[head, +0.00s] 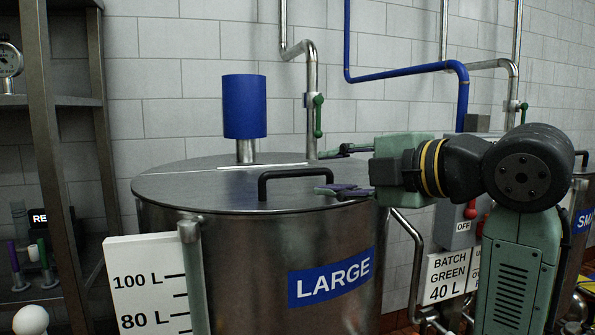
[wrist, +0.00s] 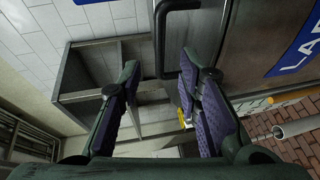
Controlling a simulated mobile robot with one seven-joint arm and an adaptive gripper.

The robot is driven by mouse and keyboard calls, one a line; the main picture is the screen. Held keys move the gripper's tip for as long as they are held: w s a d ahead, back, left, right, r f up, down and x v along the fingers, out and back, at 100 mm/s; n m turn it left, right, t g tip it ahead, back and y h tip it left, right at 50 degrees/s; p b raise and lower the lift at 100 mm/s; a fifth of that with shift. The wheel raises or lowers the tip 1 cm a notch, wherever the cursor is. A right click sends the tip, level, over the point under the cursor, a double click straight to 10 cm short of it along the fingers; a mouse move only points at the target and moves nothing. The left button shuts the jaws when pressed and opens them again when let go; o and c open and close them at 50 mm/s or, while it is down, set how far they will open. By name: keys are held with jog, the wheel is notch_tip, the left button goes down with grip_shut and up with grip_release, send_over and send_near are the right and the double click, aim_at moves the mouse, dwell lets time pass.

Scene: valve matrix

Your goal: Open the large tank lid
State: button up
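The large tank (head: 240,260) is a steel cylinder with a blue LARGE label (head: 330,276). Its flat steel lid (head: 190,183) lies level on top and looks shut. A black bar handle (head: 290,173) stands on the front part of the lid. My gripper (head: 320,173) reaches in from the right, just beside the handle's right end. Its two fingers are spread apart. In the wrist view, the handle (wrist: 161,40) shows ahead, between the open fingertips of my gripper (wrist: 158,68). Neither finger visibly presses on the handle; I cannot tell whether one touches it.
A blue cylinder (head: 245,107) on a steel stub rises behind the lid. Steel pipes (head: 312,75) with a green valve lever (head: 318,117) run down the tiled wall behind. A metal shelf rack (head: 50,150) stands left. A white level scale (head: 150,290) fronts the tank.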

aim_at(300, 173)
jog(key=p+x, duration=0.1)
jog(key=x, duration=0.7)
jog(key=shift+w+a+p, duration=0.25)
jog(key=shift+w+p, duration=0.05)
jog(key=shift+p, duration=0.05)
jog(key=shift+c, duration=0.3)
grip_shut()
